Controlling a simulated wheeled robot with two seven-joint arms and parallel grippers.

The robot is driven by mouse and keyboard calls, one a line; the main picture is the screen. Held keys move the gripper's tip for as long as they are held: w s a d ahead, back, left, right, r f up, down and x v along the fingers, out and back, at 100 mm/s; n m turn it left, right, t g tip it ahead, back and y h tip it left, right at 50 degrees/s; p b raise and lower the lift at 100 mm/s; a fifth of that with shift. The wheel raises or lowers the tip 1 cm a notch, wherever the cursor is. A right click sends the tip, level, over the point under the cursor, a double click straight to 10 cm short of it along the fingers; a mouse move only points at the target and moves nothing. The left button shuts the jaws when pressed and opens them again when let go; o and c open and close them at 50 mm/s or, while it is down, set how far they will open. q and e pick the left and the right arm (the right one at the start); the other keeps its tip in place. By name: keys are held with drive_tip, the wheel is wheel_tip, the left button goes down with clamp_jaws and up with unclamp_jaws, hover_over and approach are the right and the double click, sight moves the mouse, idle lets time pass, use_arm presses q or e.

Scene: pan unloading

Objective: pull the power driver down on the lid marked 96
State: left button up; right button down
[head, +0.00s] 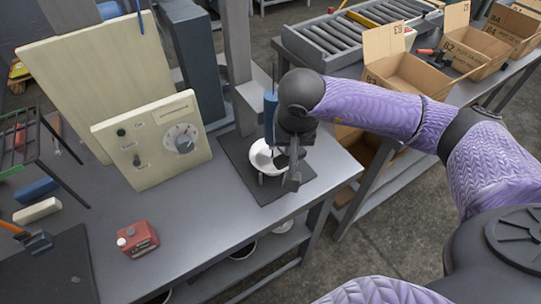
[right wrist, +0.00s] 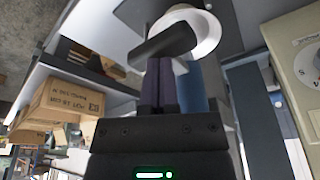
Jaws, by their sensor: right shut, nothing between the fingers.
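The blue power driver (head: 270,108) hangs upright above a dark mat (head: 236,152) on the bench, partly hidden by my right wrist. Below it a white round pan or lid (head: 260,157) sits on the mat. No number 96 can be read on it. My right gripper (head: 292,174) points down in front of the white piece and is shut and empty. In the right wrist view the shut fingers (right wrist: 158,88) reach toward the white rim (right wrist: 206,35), with a dark bar (right wrist: 165,43) across it. The blue body (right wrist: 190,88) shows behind the fingers. My left gripper is out of view.
A control panel with a dial (head: 150,140) stands left of the mat. A red box (head: 138,239) lies on the bench front. Open cardboard boxes (head: 405,75) and a roller conveyor (head: 345,38) are at the back right. The middle of the bench is clear.

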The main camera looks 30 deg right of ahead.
drive_tip(key=shift+f, duration=0.15)
wheel_tip(320, 180, up, 4)
drive_tip(key=shift+f+p, duration=0.1)
drive_tip(key=shift+p, duration=1)
wheel_tip(320, 180, up, 3)
drive_tip(key=shift+r+p, duration=0.1)
drive_tip(key=shift+p, duration=1.05)
wheel_tip(320, 180, up, 20)
drive_tip(key=p, duration=1.3)
drive_tip(key=shift+f, duration=0.2)
